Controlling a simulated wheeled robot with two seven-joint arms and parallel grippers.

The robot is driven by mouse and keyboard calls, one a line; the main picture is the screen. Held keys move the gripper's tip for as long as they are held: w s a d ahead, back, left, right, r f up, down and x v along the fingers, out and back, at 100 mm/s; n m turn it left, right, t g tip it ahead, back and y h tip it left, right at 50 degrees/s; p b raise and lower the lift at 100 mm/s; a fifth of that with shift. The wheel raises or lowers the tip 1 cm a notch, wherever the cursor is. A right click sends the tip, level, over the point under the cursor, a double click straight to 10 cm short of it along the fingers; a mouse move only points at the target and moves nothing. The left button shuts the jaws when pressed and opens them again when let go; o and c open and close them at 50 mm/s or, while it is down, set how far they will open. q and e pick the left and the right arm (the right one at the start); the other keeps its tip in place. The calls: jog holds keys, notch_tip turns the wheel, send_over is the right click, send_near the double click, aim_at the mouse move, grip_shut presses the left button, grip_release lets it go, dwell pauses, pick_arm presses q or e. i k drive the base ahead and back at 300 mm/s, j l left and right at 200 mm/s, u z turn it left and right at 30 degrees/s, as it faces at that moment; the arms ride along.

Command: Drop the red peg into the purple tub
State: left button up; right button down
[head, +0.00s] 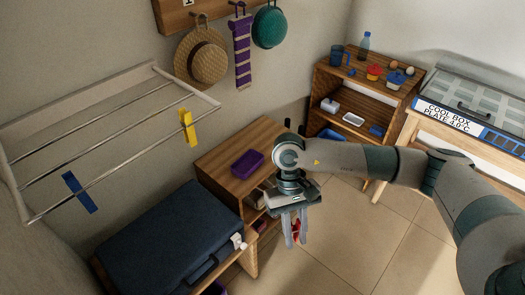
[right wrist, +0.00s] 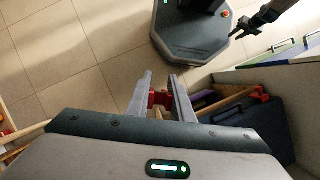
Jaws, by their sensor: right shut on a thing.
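The red peg (right wrist: 158,98) is between the fingers of my right gripper (right wrist: 160,92) in the right wrist view, which is shut on it. In the head view the right gripper (head: 291,232) points down in front of the low wooden cabinet, with a bit of red showing between its fingers. The purple tub (head: 247,164) sits on the cabinet's top, to the left of and above the gripper in the picture. What looks like my left gripper (right wrist: 243,28) shows small and dark at the upper right of the wrist view; its jaws are unclear.
A dark blue case (head: 175,240) lies on a bench left of the wooden cabinet (head: 215,160). A wooden shelf (head: 325,85) with cups and a bottle (head: 364,45) stands at the back. A cool box (head: 470,105) is at the right.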

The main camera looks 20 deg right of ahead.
aim_at(252, 159)
jog(key=i+l, duration=0.2)
jog(key=l, duration=0.2)
jog(key=i+l, duration=0.2)
jog(key=l, duration=0.15)
jog(key=i+l, duration=0.2)
jog(key=l, duration=0.2)
jog(key=i+l, duration=0.2)
jog(key=l, duration=0.2)
jog(key=i+l, duration=0.2)
jog(key=l, duration=0.2)
jog(key=i+l, duration=0.15)
jog(key=l, duration=0.2)
jog(key=i+l, duration=0.2)
jog(key=l, duration=0.2)
jog(key=u, duration=1.55)
jog(key=i+l, duration=0.1)
jog(key=i, duration=0.4)
